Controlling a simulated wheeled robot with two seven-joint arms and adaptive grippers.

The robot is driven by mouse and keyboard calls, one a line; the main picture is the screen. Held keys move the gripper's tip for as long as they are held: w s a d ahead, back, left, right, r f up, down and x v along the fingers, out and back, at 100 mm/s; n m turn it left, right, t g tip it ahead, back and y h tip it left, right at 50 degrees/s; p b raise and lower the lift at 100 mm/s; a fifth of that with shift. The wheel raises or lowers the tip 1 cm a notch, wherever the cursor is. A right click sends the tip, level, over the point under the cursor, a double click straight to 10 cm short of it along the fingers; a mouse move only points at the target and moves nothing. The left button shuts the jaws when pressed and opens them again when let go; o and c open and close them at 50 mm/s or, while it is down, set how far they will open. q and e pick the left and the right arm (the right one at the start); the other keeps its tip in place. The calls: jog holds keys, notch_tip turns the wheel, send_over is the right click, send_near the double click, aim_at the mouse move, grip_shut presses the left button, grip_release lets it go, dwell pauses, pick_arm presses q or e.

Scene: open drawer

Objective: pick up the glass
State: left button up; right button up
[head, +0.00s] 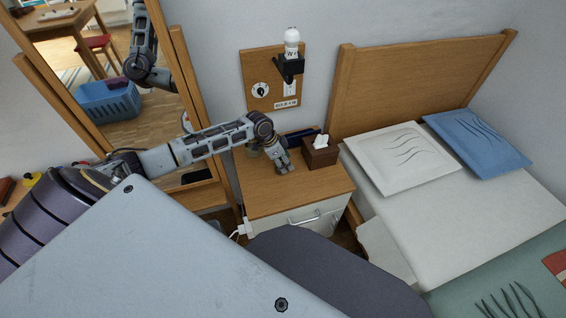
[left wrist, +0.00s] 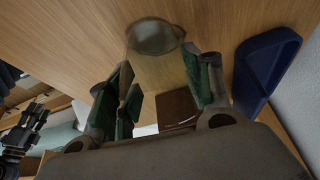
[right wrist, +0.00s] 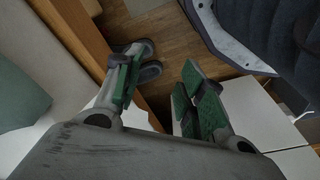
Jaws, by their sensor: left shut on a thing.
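The glass (left wrist: 155,37) shows in the left wrist view as a clear, round shape at and just beyond the fingertips of my left gripper (left wrist: 163,85). The green-padded fingers stand apart with its see-through body between them, and I take them to be shut on it. In the head view my left gripper (head: 285,166) is low over the nightstand top (head: 318,181), and the glass is not clear there. Whether the glass touches the wood I cannot tell. My right gripper (right wrist: 155,88) is open and empty, away from the nightstand top.
A brown tissue box (head: 320,154) stands close to the right of my left gripper. A blue tray (left wrist: 266,70) lies beside it near the wall. A lamp (head: 291,45) hangs above on the wall board. A mirror (head: 125,110) stands to the left and a bed (head: 470,195) to the right.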

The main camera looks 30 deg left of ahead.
pick_arm(q)
jog(key=shift+r, duration=0.15)
jog(key=shift+r, duration=0.8)
notch_tip(320, 180, up, 8)
jog(key=p, duration=0.2)
pick_arm(e)
notch_tip(320, 180, down, 7)
jog(key=d, duration=0.2)
jog(key=shift+s+f+t, duration=0.15)
jog(key=shift+s+t, duration=0.15)
jog(key=shift+s, duration=0.1)
pick_arm(q)
jog(key=shift+r, duration=0.1)
jog(key=shift+s, duration=0.1)
pick_arm(e)
jog(key=shift+w, duration=0.15)
